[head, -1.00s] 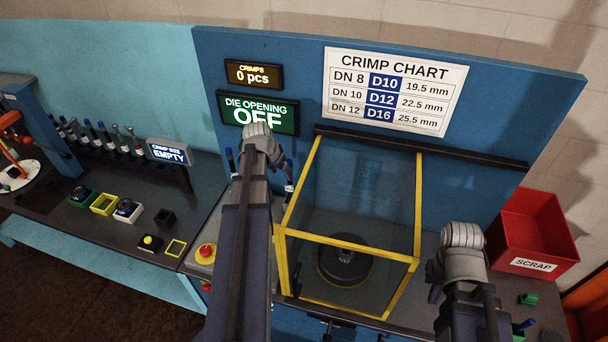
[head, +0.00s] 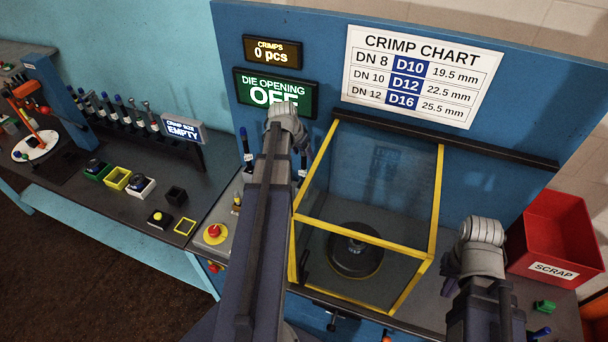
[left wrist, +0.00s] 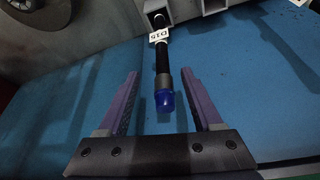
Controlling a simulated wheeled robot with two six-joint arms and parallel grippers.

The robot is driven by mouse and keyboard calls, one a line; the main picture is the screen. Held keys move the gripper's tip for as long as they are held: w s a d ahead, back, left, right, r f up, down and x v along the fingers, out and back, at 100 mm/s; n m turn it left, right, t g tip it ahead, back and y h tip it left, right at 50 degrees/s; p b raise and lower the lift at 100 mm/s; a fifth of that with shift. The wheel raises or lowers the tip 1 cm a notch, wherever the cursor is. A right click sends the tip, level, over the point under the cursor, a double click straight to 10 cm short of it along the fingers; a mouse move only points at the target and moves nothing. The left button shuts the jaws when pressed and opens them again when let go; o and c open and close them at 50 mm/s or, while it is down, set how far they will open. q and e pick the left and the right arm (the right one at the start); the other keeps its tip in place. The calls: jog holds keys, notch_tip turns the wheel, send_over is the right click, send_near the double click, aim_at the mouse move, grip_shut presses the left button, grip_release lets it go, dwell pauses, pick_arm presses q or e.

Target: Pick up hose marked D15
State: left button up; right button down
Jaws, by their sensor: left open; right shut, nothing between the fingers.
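The hose marked D15 (left wrist: 162,58) is black, with a white tag and a blue end cap. In the left wrist view its cap end lies between the fingers of my left gripper (left wrist: 160,76), with gaps on both sides. That gripper is open and holds nothing.
The crimper with a yellow-framed clear guard (head: 437,200) stands between my arms. The scrap bin (head: 555,240) is at the right. A rack with several hoses (head: 180,140), coloured trays and buttons fill the left bench. A red stop button (head: 214,231) is near my left arm.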

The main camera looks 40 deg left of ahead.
pick_arm(q)
jog(key=b+x, duration=0.4)
jog(key=x, duration=0.1)
jog(key=shift+w+a, duration=0.2)
jog(key=shift+r, duration=0.1)
grip_shut()
dwell(1.1)
